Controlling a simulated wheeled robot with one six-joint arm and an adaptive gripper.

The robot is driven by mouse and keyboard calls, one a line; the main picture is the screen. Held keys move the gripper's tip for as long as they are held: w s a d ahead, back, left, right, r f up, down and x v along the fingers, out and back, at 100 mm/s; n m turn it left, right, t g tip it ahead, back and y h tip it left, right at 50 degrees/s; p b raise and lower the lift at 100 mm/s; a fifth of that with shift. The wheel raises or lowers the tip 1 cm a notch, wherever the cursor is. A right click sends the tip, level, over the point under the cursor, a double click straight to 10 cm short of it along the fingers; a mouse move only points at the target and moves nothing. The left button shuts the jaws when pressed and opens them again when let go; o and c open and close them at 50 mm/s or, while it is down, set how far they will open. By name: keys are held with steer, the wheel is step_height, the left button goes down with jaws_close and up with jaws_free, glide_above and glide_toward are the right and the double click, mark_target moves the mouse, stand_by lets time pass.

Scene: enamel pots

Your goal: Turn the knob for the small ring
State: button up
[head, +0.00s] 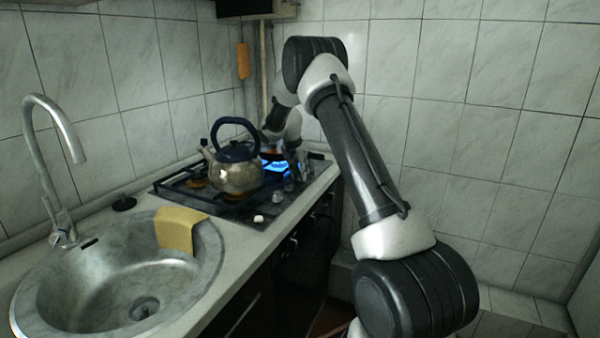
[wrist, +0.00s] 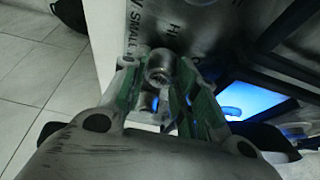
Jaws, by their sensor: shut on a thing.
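A round metal knob (wrist: 158,68) sits between the fingertips of my gripper (wrist: 156,72) in the wrist view. The green-lined fingers are shut on it from both sides. Printed letters on the steel panel beside it include "SMALL". In the head view, my gripper (head: 297,170) is at the front right of the hob (head: 230,205), over the row of knobs, and hides part of them. A blue flame (head: 276,166) burns close behind the gripper; blue light (wrist: 245,102) also shows right of the fingers in the wrist view.
A metal kettle (head: 236,175) with a dark handle stands on the hob, left of my gripper. A sink (head: 120,285) with a yellow cloth (head: 178,230) is at the front left. Tiled walls stand behind.

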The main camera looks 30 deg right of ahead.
steer(key=o, duration=1)
steer(key=v, duration=1.2)
